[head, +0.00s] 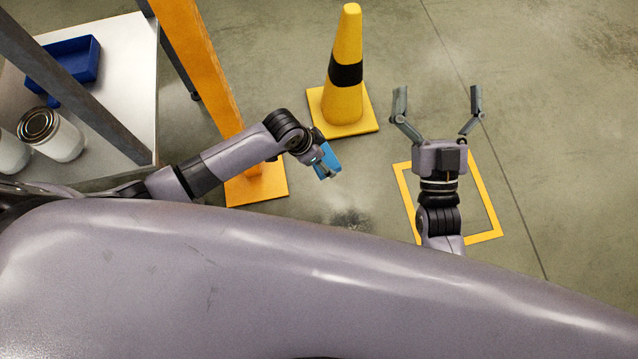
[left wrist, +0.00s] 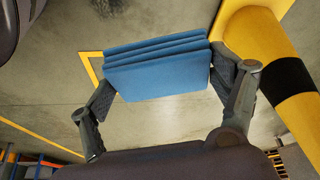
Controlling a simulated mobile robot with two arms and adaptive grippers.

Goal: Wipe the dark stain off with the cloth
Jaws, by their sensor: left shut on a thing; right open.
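The blue folded cloth (left wrist: 158,70) is held between the two fingers of my left gripper (left wrist: 165,88) in the left wrist view. In the head view the cloth (head: 326,160) shows at the end of my left arm, above the floor. A dark stain (head: 349,219) lies on the concrete floor, below the cloth in the head view and close to my body. In the left wrist view a dark patch (left wrist: 108,6) shows at the top left. My right gripper (head: 437,101) is open and empty, to the right of the stain.
A yellow cone with a black band (head: 345,95) stands behind the cloth. An orange post (head: 205,75) stands left of it. A yellow outlined rectangle (head: 485,190) marks the floor under my right arm. A white table (head: 120,75) holds cans (head: 58,140) and a blue tray (head: 80,72).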

